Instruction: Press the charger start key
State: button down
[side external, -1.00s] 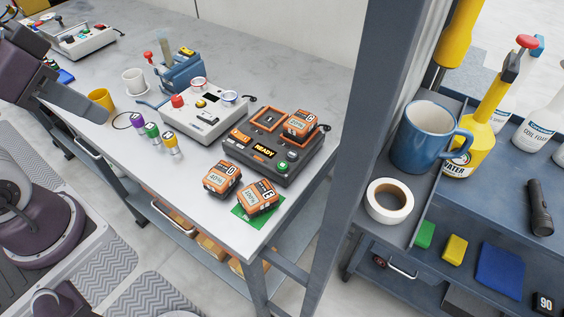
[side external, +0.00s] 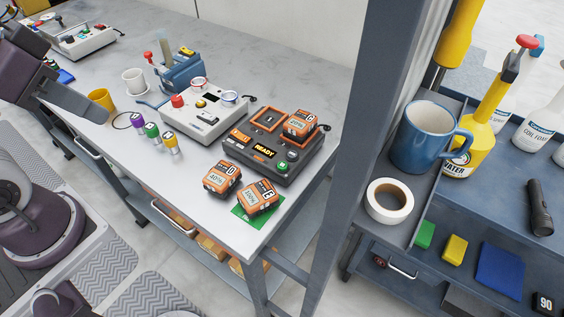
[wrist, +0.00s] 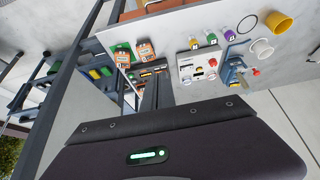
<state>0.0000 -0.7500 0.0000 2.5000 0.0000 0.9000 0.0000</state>
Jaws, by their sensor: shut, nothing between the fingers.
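The charger (side external: 254,172) is a dark box with an amber display (side external: 264,151) reading READY, on the bench near its front right corner. A round green key (side external: 283,166) sits on its front panel. Its left bay (side external: 268,119) is empty; an orange battery pack (side external: 299,124) marked 20% sits in the right bay. The charger also shows, small and upside down, in the wrist view (wrist: 153,71). My dark arm is at the upper left of the side view, well away from the charger.
Two orange packs, marked 40% (side external: 221,179) and 100% (side external: 258,197), lie in front of the charger, the latter on a green mat (side external: 241,213). A white control box (side external: 205,122) stands left. A grey post (side external: 356,130) rises right of the bench.

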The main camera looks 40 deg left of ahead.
dwell(0.3)
jog(key=w+a+f+m+y, duration=0.2)
jog(key=w+m, duration=0.4)
jog(key=m, duration=0.5)
jog(key=m+t+h, duration=0.1)
jog(key=m+t, duration=0.3)
jog(key=m, duration=2.9)
send_over(280, 168)
notch_tip(280, 168, down, 10)
jog(key=shift+r, duration=0.2)
jog(key=shift+f, duration=4.4)
